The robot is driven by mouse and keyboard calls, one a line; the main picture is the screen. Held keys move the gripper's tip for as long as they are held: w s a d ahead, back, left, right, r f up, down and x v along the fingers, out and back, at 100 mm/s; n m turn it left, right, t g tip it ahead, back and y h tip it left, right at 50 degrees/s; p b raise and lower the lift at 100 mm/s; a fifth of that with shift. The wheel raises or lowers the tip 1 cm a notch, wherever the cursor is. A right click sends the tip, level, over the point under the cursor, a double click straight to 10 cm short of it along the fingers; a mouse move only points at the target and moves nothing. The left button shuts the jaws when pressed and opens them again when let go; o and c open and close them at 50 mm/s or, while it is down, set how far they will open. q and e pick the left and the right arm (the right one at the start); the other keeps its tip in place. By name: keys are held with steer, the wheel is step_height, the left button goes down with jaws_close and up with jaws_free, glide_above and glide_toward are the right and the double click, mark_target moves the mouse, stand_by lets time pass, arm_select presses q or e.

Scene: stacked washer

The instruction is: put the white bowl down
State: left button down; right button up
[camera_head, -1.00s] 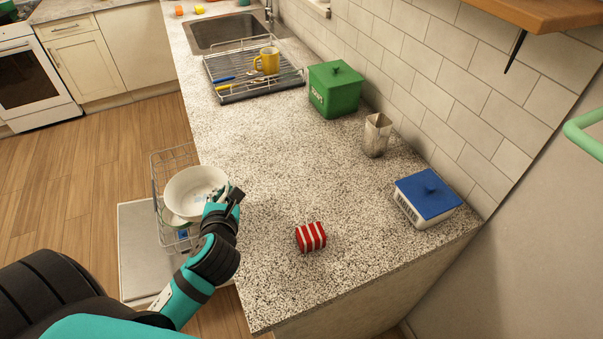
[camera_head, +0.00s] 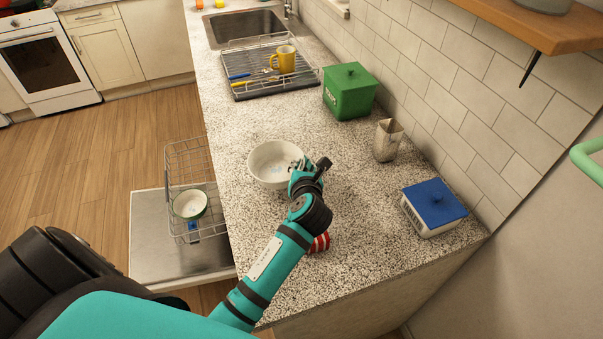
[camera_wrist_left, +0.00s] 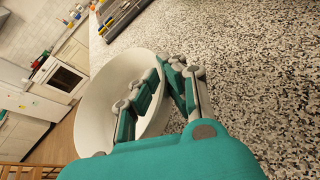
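The white bowl (camera_head: 272,166) is over the speckled countertop (camera_head: 350,185), near its left edge. It also shows in the left wrist view (camera_wrist_left: 97,108), tilted in that picture. My left gripper (camera_head: 299,166) is at the bowl's right side. In the left wrist view, its fingers (camera_wrist_left: 160,92) are closed on the bowl's rim, one inside and one outside. I cannot tell whether the bowl's base touches the counter. My right gripper is not in view.
A red striped packet (camera_head: 320,242) is partly behind my left arm. A green canister (camera_head: 349,92), a metal cup (camera_head: 387,140) and a blue-lidded box (camera_head: 433,208) stand along the wall. The open dishwasher rack (camera_head: 186,165) holds a smaller bowl (camera_head: 190,205).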

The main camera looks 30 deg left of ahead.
arm_select(q)
steer(key=shift+f, duration=1.7)
steer(key=shift+f, duration=0.15)
steer(key=c, duration=1.5)
jaws_free()
steer(key=v, duration=1.2)
steer(key=shift+r+b, duration=0.25)
steer(key=shift+b, duration=0.15)
